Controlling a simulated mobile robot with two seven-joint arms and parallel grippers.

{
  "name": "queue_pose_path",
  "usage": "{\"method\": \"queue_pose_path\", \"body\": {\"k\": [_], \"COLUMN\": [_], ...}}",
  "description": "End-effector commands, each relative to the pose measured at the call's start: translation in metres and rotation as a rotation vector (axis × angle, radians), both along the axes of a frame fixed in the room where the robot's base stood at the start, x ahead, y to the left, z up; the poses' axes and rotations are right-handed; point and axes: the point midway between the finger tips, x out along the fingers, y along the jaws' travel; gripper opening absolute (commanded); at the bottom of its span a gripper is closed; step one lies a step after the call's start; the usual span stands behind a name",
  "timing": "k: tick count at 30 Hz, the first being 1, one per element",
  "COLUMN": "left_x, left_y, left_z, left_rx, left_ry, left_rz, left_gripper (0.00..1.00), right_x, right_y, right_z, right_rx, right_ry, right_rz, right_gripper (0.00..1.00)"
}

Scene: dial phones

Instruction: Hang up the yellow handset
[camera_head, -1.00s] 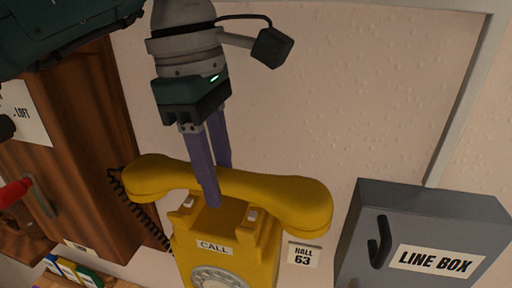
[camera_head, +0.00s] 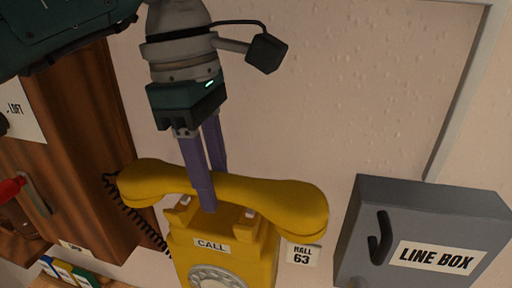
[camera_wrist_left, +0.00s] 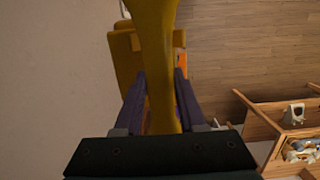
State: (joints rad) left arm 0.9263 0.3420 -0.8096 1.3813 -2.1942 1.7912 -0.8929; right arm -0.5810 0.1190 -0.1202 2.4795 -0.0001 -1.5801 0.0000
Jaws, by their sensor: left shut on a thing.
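The yellow handset (camera_head: 262,193) lies level across the top of the yellow dial phone (camera_head: 225,258), at or just above its cradle prongs; I cannot tell whether it touches them. My left gripper (camera_head: 207,195) comes down from above and is shut on the middle of the handset, one finger on each side. In the left wrist view the handset (camera_wrist_left: 156,60) runs between the two purple fingers (camera_wrist_left: 160,100), with the phone body behind it. A dark coiled cord (camera_head: 150,225) hangs from the handset's left end. My right gripper is not in view.
A grey line box (camera_head: 360,260) with a dark hook stands to the right. A brown wooden cabinet (camera_head: 75,150) is to the left, with a red-tipped handle (camera_head: 12,188). The wall above right is bare.

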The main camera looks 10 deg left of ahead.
Motion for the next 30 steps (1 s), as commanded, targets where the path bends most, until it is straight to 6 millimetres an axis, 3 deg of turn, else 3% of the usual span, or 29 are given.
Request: {"method": "queue_pose_path", "body": {"k": [30], "left_x": [0.0005], "left_y": [-0.0008], "left_z": [0.0006], "left_rx": [-0.001], "left_ry": [0.000], "left_rz": [0.000], "left_gripper": [0.00], "right_x": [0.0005], "right_y": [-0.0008], "right_z": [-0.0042], "right_rx": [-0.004], "right_ry": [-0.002], "right_rz": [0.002], "right_gripper": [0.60]}}
